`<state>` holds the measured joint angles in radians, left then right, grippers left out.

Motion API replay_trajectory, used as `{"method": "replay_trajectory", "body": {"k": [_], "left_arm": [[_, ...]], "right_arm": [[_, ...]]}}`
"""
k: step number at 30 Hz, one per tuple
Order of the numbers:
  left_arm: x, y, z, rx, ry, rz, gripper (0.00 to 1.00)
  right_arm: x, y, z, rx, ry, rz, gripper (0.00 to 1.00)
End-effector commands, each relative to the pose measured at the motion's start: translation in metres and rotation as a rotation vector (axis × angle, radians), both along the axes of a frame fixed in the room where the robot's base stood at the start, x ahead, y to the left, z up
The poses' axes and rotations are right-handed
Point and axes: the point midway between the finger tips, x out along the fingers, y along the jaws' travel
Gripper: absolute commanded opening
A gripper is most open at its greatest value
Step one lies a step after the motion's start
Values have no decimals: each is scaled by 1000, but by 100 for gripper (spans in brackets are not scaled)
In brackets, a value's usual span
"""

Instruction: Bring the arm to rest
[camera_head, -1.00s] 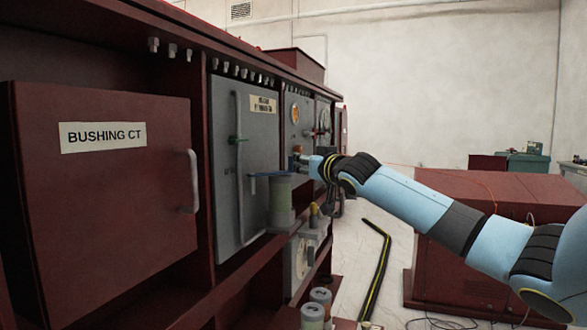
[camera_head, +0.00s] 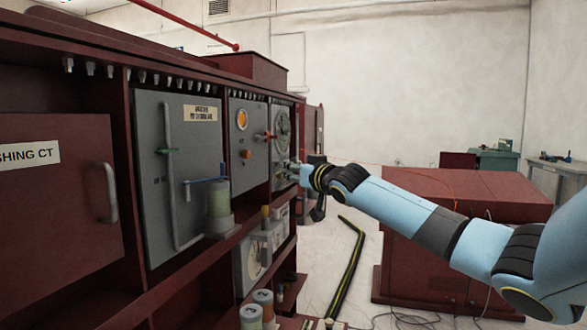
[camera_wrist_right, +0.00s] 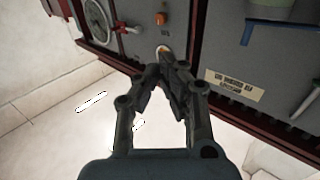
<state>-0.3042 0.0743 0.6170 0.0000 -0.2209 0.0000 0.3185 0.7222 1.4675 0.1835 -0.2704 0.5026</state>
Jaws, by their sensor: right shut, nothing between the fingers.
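My right arm, light blue, reaches in from the right of the head view. Its small dark gripper (camera_head: 293,172) is in front of the cabinet's far gray panel, just below the round handwheel (camera_head: 281,125). In the wrist view the two black fingers (camera_wrist_right: 167,58) come together at the tips, with nothing held. There the tips overlap the picture of a gray panel; contact with it cannot be told. My left gripper is in neither view.
The dark red cabinet (camera_head: 70,255) fills the left, with a blue lever (camera_head: 205,181), a red-handled valve (camera_head: 265,136) and an orange knob (camera_head: 246,154). A red box (camera_head: 400,240) stands at right. Open floor holds a black-and-yellow strip (camera_head: 347,270).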

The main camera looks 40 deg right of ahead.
Motion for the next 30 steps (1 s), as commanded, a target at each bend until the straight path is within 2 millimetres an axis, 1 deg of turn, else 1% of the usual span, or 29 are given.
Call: {"method": "replay_trajectory", "body": {"k": [8,16,17,19,20,23,24,26,27,29,30], "left_arm": [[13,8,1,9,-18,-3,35],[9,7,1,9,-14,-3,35],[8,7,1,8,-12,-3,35],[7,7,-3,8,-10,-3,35],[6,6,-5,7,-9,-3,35],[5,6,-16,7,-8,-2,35],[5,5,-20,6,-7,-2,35],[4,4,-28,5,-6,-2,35],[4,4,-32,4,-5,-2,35],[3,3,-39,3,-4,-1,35],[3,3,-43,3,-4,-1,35]], "right_arm": [[0,0,0,1,1,0,0],[0,0,-1,0,1,0,0],[0,0,-2,0,2,0,0],[-2,1,-13,3,15,0,0],[-4,2,-23,7,24,2,0],[-11,14,-74,41,73,8,0],[-16,17,-102,60,105,5,0],[-25,23,-150,92,159,-3,0],[-33,26,-183,112,198,-11,0],[-48,31,-232,140,259,-23,0],[-58,35,-264,155,299,-30,0]]}}
